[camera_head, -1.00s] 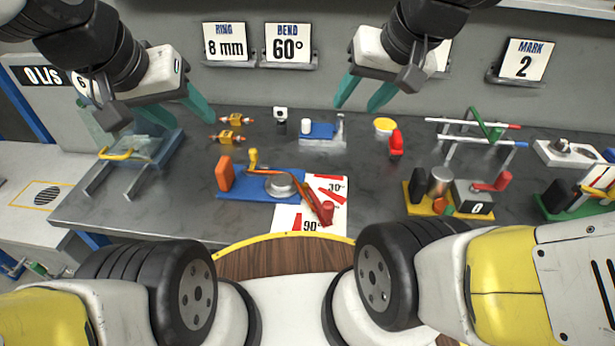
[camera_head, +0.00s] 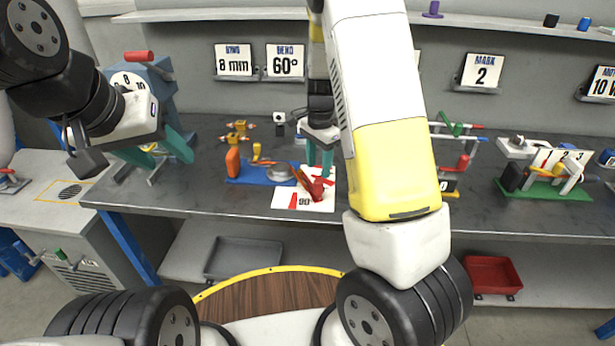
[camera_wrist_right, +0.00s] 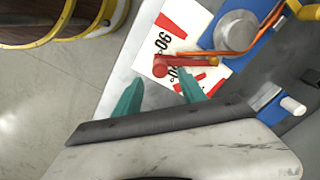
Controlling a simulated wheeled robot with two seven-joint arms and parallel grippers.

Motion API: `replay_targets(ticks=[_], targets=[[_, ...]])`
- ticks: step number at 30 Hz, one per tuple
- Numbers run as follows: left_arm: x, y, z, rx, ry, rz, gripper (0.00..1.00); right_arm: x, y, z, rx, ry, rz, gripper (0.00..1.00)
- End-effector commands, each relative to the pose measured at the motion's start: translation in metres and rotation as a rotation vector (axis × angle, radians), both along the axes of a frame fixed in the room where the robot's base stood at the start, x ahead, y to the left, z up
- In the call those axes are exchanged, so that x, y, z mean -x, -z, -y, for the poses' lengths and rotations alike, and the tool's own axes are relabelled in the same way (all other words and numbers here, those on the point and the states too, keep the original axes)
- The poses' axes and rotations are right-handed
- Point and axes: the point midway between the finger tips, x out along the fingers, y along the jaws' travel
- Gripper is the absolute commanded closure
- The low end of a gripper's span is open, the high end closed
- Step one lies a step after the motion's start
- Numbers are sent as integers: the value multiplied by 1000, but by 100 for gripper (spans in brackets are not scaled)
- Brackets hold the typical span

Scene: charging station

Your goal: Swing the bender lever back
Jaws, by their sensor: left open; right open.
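The bender has a blue base (camera_head: 243,172), an orange block (camera_head: 233,160), a grey round post (camera_head: 278,173) and an orange lever with a red handle (camera_head: 312,186). The handle lies over the white angle card (camera_head: 290,201). My right gripper (camera_head: 320,168) is open, pointing down right by the handle. In the right wrist view the open fingers (camera_wrist_right: 160,92) appear just below the red handle (camera_wrist_right: 190,60). I see nothing between them; contact cannot be told. My left gripper (camera_head: 160,152) is open and empty at the left end of the bench.
Yellow fittings (camera_head: 237,130) stand behind the bender. A green-based fixture (camera_head: 550,188) stands at the right. My right arm hides part of the bench's middle. A grey tray (camera_head: 243,258) and red tray (camera_head: 492,274) are on the lower shelf.

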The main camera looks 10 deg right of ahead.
Motion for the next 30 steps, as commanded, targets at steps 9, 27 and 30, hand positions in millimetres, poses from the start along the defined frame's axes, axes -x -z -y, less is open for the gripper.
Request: replay_targets(ticks=[9, 27, 30], targets=[[0, 0, 0, 0, 0, 0, 49, 0, 43, 1, 4, 6, -6, 52], [0, 0, 0, 0, 0, 0, 49, -1, 79, 0, 3, 3, -2, 52], [0, 0, 0, 0, 0, 0, 49, -1, 79, 0, 3, 3, -2, 69]])
